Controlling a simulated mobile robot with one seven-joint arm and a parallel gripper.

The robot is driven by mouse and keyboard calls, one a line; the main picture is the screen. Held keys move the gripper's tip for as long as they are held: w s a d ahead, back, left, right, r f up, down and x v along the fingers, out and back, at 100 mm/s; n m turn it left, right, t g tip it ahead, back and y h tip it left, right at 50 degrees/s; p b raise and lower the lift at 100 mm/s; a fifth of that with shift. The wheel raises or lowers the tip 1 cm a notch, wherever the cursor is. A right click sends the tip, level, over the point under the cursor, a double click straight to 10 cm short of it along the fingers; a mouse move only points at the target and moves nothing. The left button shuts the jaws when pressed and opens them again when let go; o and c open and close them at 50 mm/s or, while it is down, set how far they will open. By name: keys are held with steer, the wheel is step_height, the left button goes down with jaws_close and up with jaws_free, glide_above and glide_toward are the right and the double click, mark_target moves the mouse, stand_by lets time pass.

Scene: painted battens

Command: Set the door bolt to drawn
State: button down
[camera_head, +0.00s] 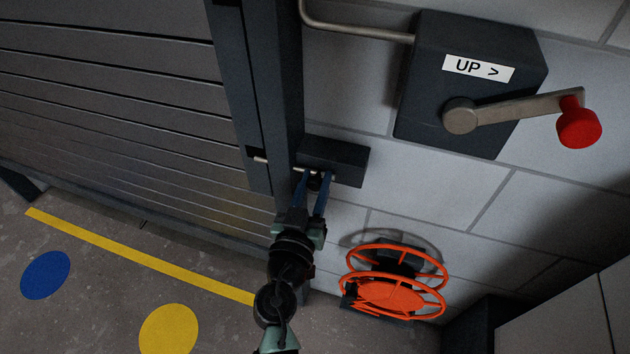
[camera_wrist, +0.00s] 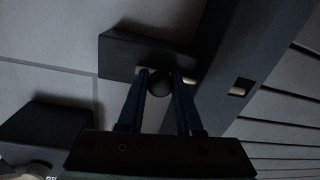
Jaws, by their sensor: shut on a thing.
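The door bolt (camera_head: 262,159) is a thin pale rod that runs from a dark housing (camera_head: 347,160) on the wall, across the door frame, towards the slatted door (camera_head: 110,110). In the wrist view the bolt's dark round knob (camera_wrist: 160,84) sits between my two blue fingers. My gripper (camera_head: 313,180) is shut on this knob, just below the housing; the wrist view shows the fingertips (camera_wrist: 162,76) on either side of it. In the head view my fingers hide most of the knob. The rod's left end shows at the door frame.
A dark crank box (camera_head: 425,85) marked "UP >" with a red-knobbed crank (camera_head: 579,128) is on the wall at upper right. Orange wheels (camera_head: 395,294) sit low, right of my arm. A yellow stripe (camera_head: 140,255) and blue and yellow discs mark the floor.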

mark_target(343, 175)
steer(key=shift+s+d, duration=0.25)
steer(key=shift+d, duration=0.45)
steer(key=shift+s+d, duration=0.2)
steer(key=shift+d, duration=0.55)
steer(key=shift+s+d, duration=0.25)
steer(key=shift+d, duration=0.45)
steer(key=c, duration=0.6)
jaws_free()
steer(key=shift+s, duration=0.15)
